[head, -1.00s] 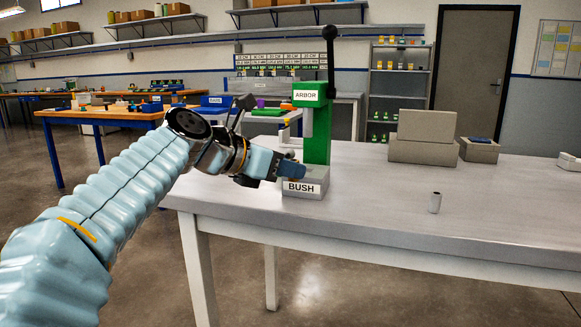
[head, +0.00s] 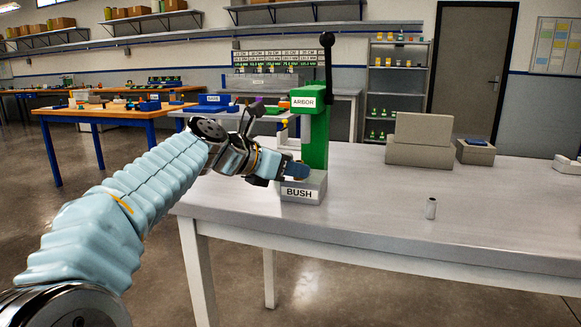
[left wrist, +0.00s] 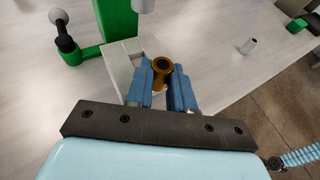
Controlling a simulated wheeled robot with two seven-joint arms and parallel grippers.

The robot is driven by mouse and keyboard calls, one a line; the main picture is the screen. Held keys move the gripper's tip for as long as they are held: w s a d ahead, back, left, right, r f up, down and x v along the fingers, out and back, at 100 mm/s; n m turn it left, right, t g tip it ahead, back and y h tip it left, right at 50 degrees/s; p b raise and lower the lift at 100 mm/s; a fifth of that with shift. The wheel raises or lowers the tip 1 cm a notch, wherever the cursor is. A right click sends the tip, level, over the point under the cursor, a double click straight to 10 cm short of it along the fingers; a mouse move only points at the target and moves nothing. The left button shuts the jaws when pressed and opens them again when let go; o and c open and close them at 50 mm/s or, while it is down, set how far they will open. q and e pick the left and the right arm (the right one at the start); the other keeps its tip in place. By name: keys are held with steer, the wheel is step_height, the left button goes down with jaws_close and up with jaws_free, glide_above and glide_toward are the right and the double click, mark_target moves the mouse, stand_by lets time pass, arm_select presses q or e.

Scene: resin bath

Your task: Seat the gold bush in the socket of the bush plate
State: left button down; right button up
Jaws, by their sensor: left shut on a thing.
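The gold bush (left wrist: 162,67) is held between the two blue fingers of my left gripper (left wrist: 163,78), which is shut on it. In the left wrist view its ring-shaped top end with a dark bore faces the camera. In the head view my left gripper (head: 296,171) is at the arbor press, just above the bush plate (head: 303,188), a grey block labelled BUSH; the bush is hidden there. The plate also shows in the left wrist view (left wrist: 118,62), beside and under the fingers. The socket is hidden, so I cannot tell whether the bush touches it. My right gripper is not in view.
The green arbor press (head: 315,140) stands behind the plate, its black lever (head: 327,65) upright. A small metal cylinder (head: 431,208) stands on the bench (head: 370,215) to the right. Grey blocks (head: 420,155) stand at the back. The bench between is clear.

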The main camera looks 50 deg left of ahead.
arm_select(q)
steer(key=shift+w+a+f+p, duration=0.1)
steer(key=shift+w+a+p, duration=0.5)
steer(key=shift+w, duration=0.45)
steer(key=shift+w+a+p, duration=0.5)
steer(key=shift+w+a, duration=0.2)
steer(key=shift+w, duration=0.35)
steer(key=shift+w+f, duration=0.15)
steer(key=shift+f+b, duration=0.4)
steer(key=shift+f, duration=0.2)
steer(key=shift+f, duration=0.15)
